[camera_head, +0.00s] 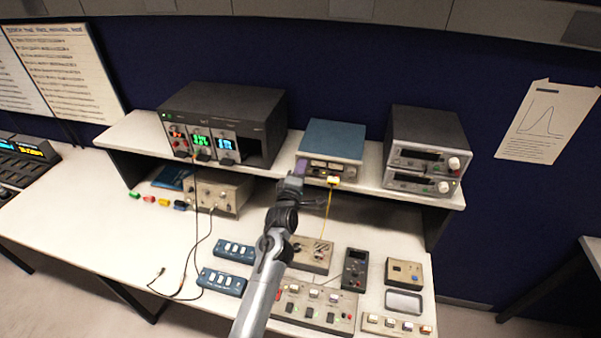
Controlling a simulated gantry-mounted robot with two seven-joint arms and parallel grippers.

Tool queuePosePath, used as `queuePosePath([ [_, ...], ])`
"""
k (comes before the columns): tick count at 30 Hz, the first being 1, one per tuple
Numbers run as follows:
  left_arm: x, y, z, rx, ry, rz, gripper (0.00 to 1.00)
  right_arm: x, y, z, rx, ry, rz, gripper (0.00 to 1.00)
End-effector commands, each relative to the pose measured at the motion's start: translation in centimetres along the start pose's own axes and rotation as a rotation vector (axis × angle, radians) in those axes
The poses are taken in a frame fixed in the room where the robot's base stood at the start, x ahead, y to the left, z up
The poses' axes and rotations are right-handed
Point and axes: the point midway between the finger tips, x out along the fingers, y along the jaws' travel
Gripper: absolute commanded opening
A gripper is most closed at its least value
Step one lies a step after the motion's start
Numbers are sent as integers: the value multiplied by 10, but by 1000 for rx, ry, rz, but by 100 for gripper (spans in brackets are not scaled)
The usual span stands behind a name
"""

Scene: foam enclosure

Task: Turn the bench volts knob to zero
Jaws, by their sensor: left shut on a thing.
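The blue-topped bench unit (334,140) stands on the raised shelf, with lit meters on its front panel and a yellow plug (333,180) at its lower edge. My left gripper (301,168) is at the left end of that front panel, shut on what appears to be the bench volts knob. The gripper covers the knob, so its pointer and setting cannot be read. My left arm reaches up from the bottom of the view. My right gripper is not in view.
Two stacked grey units (428,150) stand right. A yellow cable hangs just right of my gripper. Switch boxes (311,305) and a handheld meter (355,268) crowd the lower bench.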

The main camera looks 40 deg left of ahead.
Motion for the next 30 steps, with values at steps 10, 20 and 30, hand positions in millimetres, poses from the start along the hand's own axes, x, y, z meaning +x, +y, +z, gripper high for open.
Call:
queuePosePath([
  [10, 0, -1, 0, -106, 3, -1, 0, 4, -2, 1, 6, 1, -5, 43],
  [20, 0, -1, 0, -116, 4, -1, 0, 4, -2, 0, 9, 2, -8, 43],
  [30, 0, 0, 0, -115, 4, -1, 52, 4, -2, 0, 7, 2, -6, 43],
])
